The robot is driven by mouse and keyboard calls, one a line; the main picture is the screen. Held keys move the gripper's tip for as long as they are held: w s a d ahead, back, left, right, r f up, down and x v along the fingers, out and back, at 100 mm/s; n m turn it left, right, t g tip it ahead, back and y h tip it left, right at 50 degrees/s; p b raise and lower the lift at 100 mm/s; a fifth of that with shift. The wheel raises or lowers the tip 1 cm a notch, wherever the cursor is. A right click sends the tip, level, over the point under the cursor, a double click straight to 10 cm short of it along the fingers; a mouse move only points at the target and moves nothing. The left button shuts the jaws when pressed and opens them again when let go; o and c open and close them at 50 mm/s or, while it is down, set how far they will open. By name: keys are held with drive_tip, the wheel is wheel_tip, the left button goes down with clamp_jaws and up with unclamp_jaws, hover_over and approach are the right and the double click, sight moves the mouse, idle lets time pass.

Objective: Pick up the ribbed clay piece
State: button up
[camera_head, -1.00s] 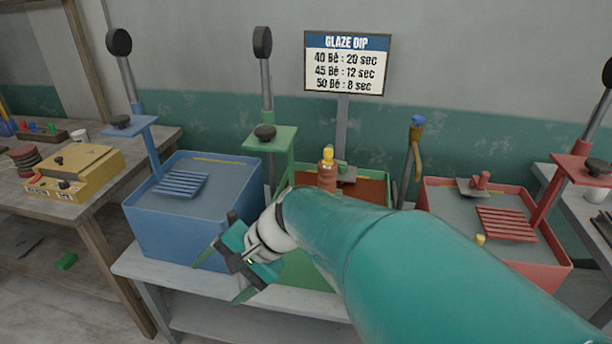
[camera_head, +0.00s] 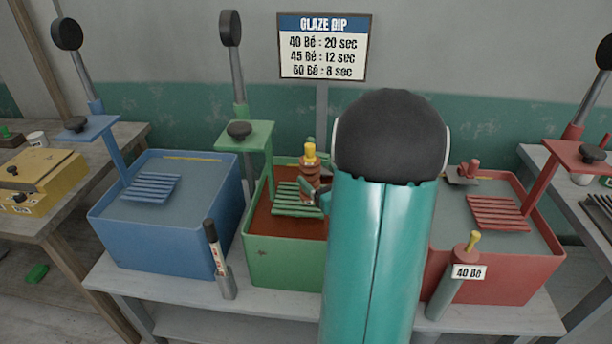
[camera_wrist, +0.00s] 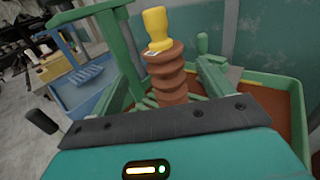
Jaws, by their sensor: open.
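The ribbed clay piece (camera_head: 311,172) is a brown, ridged upright piece with a yellow top. It stands at the green slatted rack in the green tub (camera_head: 285,262). In the wrist view the ribbed clay piece (camera_wrist: 170,78) rises between the two green fingers of my gripper (camera_wrist: 168,76), close ahead of the palm. The gripper is open, with one finger on each side of the piece; I cannot tell whether either touches it. In the head view my teal arm hides most of the gripper and the right part of the green tub.
A blue tub (camera_head: 165,225) stands left and a red tub (camera_head: 500,245) right, each with a rack. The green post (camera_wrist: 118,45) rises close to the left finger.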

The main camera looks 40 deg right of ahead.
sight(306, 164)
drive_tip(key=shift+w+d+f, duration=0.3)
drive_tip(key=shift+w+d, duration=0.05)
drive_tip(key=shift+w, duration=0.1)
drive_tip(key=shift+w+r, duration=0.1)
drive_tip(key=shift+w, duration=0.2)
drive_tip(key=shift+w+r, duration=0.1)
drive_tip(key=shift+r, duration=0.05)
drive_tip(key=shift+f+x, duration=0.2)
drive_tip(key=shift+x, duration=1.35)
drive_tip(key=shift+f+x, duration=0.15)
drive_tip(key=shift+x, duration=1.35)
drive_tip(key=shift+d+r, duration=0.1)
drive_tip(key=shift+d, duration=0.05)
drive_tip(key=c, duration=1.6)
